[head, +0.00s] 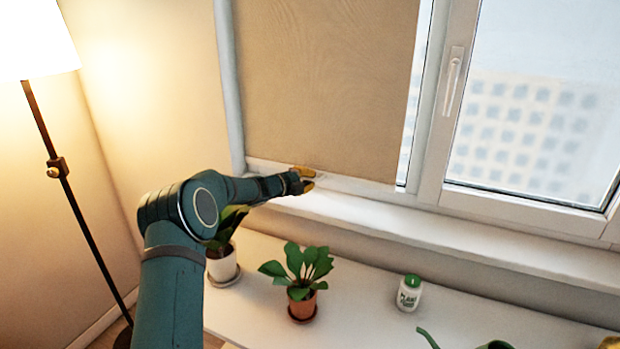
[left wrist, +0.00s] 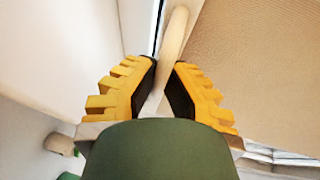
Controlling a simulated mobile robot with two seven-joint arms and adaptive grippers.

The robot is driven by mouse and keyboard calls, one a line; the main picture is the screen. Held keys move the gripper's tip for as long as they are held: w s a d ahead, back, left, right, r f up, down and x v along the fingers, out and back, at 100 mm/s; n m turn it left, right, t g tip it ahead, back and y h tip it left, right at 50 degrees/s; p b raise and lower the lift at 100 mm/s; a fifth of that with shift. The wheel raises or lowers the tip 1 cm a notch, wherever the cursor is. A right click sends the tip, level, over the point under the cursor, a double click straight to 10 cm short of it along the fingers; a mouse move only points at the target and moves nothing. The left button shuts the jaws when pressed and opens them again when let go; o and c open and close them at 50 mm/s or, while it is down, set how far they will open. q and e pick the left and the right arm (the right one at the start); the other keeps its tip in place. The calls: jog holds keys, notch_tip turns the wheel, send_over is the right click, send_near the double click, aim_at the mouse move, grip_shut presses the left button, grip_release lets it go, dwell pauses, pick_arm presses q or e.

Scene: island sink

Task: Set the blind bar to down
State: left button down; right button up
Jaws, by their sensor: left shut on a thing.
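The tan roller blind (head: 325,85) hangs over the left window pane, and its lower edge is close above the sill. My left gripper (head: 307,180) is at this lower edge, left of its middle. In the left wrist view, the yellow ridged fingers of my left gripper (left wrist: 165,85) close on the pale wooden blind bar (left wrist: 173,35), with the blind cloth (left wrist: 265,65) to the right. The bar is mostly hidden in the head view. A yellow piece at the lower right corner looks like a tip of my right gripper (head: 610,343); its jaws are cut off.
A white sill (head: 430,225) runs below the window. Under it, a white counter (head: 355,290) holds a plant in a terracotta pot (head: 302,305), a plant in a white pot (head: 222,265) and a plant-food jar (head: 409,293). A floor lamp (head: 52,165) stands at left.

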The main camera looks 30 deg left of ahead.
pick_arm(q)
jog(key=c, duration=1)
grip_release()
jog(key=v, duration=1.2)
